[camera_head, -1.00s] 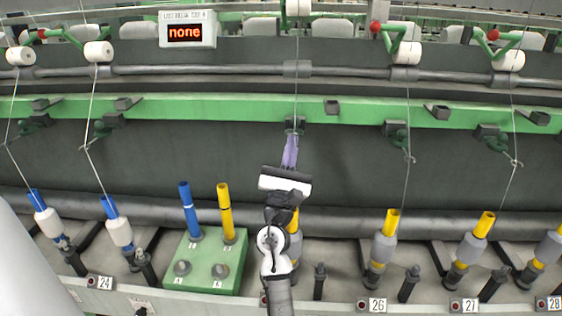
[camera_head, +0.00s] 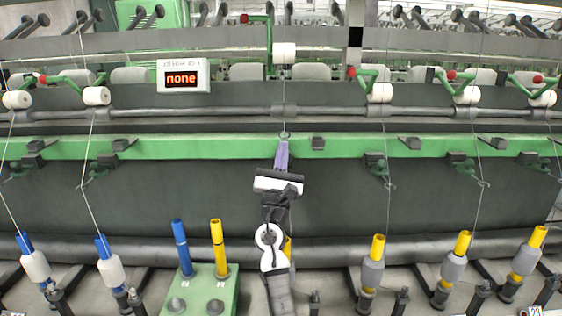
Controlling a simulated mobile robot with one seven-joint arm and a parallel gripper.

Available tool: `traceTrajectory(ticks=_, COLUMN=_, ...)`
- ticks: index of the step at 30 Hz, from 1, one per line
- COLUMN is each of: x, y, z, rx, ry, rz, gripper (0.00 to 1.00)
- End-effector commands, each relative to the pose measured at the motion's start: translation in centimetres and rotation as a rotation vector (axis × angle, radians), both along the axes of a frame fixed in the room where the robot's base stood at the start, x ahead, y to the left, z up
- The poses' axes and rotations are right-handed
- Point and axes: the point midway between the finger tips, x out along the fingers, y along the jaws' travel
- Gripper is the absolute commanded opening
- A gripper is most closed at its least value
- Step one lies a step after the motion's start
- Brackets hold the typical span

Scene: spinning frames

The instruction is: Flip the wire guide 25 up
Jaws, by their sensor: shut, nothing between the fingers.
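My gripper (camera_head: 281,150) is shut and empty, its purple fingers pointing up at the green rail in the middle of the view. A small dark hook of wire guide 25 (camera_head: 285,135) shows just above the fingertips, against the rail. The rest of this guide is hidden behind the fingers, and I cannot tell whether they touch it. The neighbouring guides, such as the one to the right (camera_head: 378,167) and the one to the left (camera_head: 104,162), hang down below the rail.
The green rail (camera_head: 220,147) runs across the view. A green block (camera_head: 201,291) with a blue and a yellow tube stands left of my arm. Yellow-topped bobbins (camera_head: 372,268) stand at right. Threads run up to white rollers (camera_head: 380,93).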

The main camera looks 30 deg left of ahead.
Motion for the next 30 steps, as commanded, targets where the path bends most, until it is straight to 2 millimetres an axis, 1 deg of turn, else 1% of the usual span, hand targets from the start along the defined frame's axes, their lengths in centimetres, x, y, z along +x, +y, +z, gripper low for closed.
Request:
traceTrajectory(ticks=10, x=0.7, y=0.4, z=0.8, rx=0.001, ry=-0.001, rz=0.0, gripper=0.0)
traceTrajectory(ticks=30, x=0.9, y=0.2, z=1.4, rx=0.004, ry=-0.003, rz=-0.001, gripper=0.0)
